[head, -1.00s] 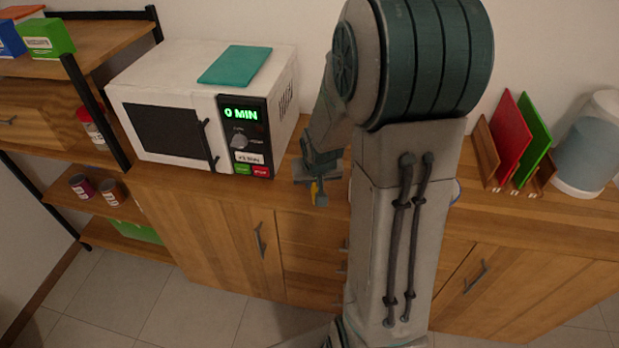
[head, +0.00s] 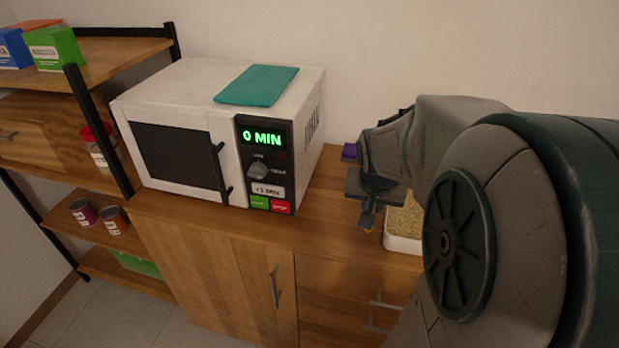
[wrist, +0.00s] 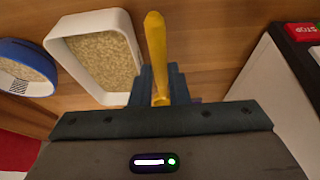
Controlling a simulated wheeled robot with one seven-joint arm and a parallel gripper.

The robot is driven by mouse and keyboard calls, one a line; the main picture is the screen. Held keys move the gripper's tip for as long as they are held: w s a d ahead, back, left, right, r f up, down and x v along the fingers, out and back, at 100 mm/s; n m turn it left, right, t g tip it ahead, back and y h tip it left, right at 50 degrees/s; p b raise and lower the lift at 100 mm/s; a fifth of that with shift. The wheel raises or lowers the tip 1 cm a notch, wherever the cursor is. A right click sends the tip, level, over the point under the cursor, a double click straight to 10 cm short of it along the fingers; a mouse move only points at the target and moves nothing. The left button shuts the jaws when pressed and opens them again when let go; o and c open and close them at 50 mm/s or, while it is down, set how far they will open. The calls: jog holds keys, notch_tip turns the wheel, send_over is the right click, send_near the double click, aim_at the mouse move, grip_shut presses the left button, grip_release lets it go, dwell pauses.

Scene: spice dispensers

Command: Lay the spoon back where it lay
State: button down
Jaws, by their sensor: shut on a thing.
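My gripper (wrist: 160,90) is shut on a yellow spoon (wrist: 155,50). The yellow length stands out beyond the fingers over the wooden counter in the wrist view, and its other end is hidden by the gripper. In the head view my gripper (head: 368,215) is above the counter (head: 335,215), between the microwave and a white container of grain. I cannot tell whether the spoon touches the counter.
The white container (wrist: 55,42) is just left of the spoon in the wrist view, with a blue bowl (wrist: 20,47) of grain beyond it. The microwave (head: 135,105) stands left of my gripper. Bare counter shows between.

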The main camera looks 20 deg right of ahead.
jog(key=w+a+f, duration=0.1)
jog(key=w, duration=0.1)
jog(key=w+a+f, duration=0.1)
jog(key=w+f, duration=0.1)
jog(key=w, duration=0.1)
jog(key=w+a+f, duration=0.2)
jog(key=shift+w+b, duration=0.25)
jog(key=shift+b, duration=0.1)
jog(key=shift+f+b, duration=0.3)
jog(key=shift+f, duration=1.75)
jog(key=shift+f, duration=0.25)
jog(key=c, duration=1.4)
grip_release()
jog(key=shift+r, duration=0.1)
